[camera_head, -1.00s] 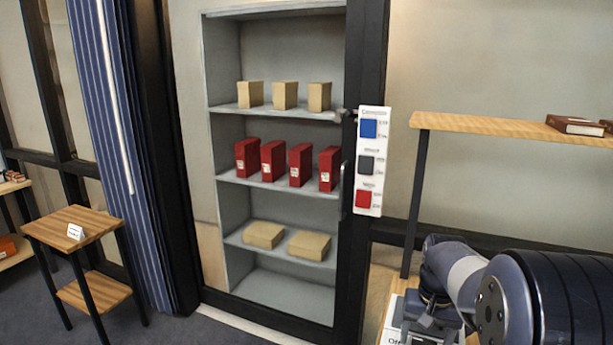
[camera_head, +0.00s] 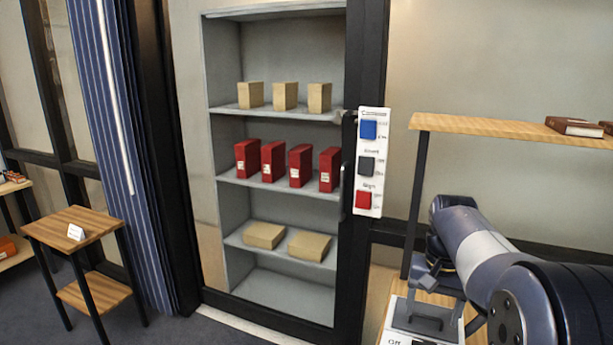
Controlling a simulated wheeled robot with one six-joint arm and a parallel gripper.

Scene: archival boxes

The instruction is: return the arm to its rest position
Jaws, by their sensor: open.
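My arm (camera_head: 485,255) comes in from the lower right corner, with its dark joint and pale grey link in view. My gripper (camera_head: 422,318) is at the end of it, low in the picture, in front of a white surface marked with black letters. It is open, and nothing shows between its fingers. The gripper is to the right of the cabinet and below the wooden wall shelf, apart from both as far as I can see.
A grey cabinet (camera_head: 222,205) holds several red boxes (camera_head: 301,166) and several tan boxes (camera_head: 285,95). A label panel (camera_head: 368,182) hangs on its right. A wooden shelf (camera_head: 480,127) stands above my arm. A small wooden table (camera_head: 95,220) stands at left, with clear floor before it.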

